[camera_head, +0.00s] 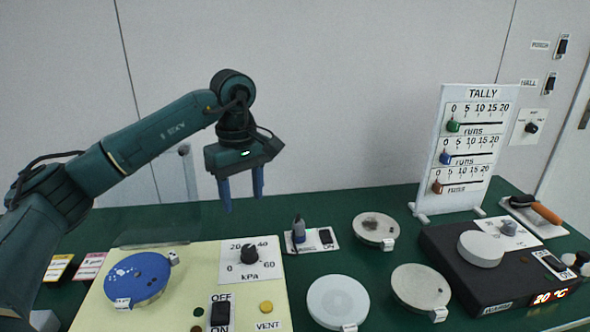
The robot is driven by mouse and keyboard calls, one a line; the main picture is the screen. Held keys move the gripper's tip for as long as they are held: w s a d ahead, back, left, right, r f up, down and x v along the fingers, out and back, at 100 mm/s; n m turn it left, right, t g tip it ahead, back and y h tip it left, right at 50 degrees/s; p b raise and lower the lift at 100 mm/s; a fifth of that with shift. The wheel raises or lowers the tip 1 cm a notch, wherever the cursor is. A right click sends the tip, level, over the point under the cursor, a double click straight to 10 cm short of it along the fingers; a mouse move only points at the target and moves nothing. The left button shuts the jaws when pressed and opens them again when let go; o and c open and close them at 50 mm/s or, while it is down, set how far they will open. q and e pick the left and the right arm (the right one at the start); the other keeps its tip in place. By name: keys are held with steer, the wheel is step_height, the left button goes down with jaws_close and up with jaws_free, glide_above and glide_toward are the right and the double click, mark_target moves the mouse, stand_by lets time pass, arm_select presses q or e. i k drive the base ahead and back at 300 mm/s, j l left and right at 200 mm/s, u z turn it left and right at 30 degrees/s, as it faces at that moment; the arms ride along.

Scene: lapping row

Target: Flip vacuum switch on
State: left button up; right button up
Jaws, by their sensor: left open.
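A black rocker switch (220,313) with OFF above it and ON below sits at the front of a cream panel (190,262). I cannot tell which way it is tipped. The panel also carries a black kPa dial (249,254), a yellow VENT button (266,306) and a blue disc (137,278) with pale specks. My left gripper (241,198) points down with its two blue fingers apart and empty. It hangs in the air above the back of the panel, behind the switch and apart from it. My right gripper is out of view.
Right of the panel are a small plate with another rocker (326,237) and several round discs (338,301). A white TALLY board (467,150) stands at the back right. A black hotplate (485,275) reading 20 °C is at the right. A pale wall closes the back.

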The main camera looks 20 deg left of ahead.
mark_target(220, 312)
steer(key=k, duration=1)
